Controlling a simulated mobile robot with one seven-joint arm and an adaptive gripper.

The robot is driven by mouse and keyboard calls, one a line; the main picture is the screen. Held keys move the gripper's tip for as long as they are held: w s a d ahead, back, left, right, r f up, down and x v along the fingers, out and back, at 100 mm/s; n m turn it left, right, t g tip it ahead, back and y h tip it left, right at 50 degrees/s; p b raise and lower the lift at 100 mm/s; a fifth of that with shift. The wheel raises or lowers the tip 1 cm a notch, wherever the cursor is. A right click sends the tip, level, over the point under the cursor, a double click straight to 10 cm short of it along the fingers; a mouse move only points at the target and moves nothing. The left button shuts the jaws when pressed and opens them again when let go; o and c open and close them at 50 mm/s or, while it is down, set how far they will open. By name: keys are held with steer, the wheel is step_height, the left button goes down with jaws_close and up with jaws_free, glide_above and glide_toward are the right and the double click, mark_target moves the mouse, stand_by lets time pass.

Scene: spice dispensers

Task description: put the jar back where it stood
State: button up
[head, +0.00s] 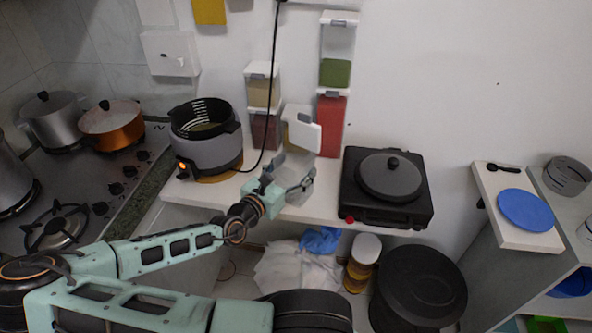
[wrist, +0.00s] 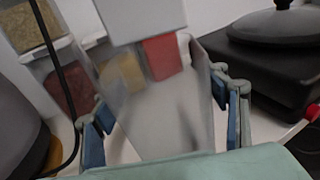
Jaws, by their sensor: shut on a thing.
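The jar is a clear, boxy container with a white lid (head: 305,135). In the wrist view its see-through body (wrist: 165,110) fills the middle, with the white lid cut off at the top edge. My gripper (head: 286,182) is shut on the jar's body in front of the wall containers, above or at the counter's front edge. In the wrist view its fingers (wrist: 163,128) stand on either side of the body. The jar looks slightly tilted there. I cannot tell whether its base touches the counter, or whether the tan colour seen through it is its own content.
Behind stand stacked containers: tan (head: 262,92) over dark red (head: 265,130) at left, green-filled (head: 335,72) over red (head: 331,125) at right. A cooker (head: 208,150) with a hanging black cord flanks the left, a black hotplate (head: 386,205) the right. The white counter (head: 325,203) is narrow.

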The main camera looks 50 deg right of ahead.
steer(key=shift+f+b, duration=0.15)
steer(key=shift+b, duration=0.15)
steer(key=o, duration=1.5)
steer(key=shift+c, duration=0.2)
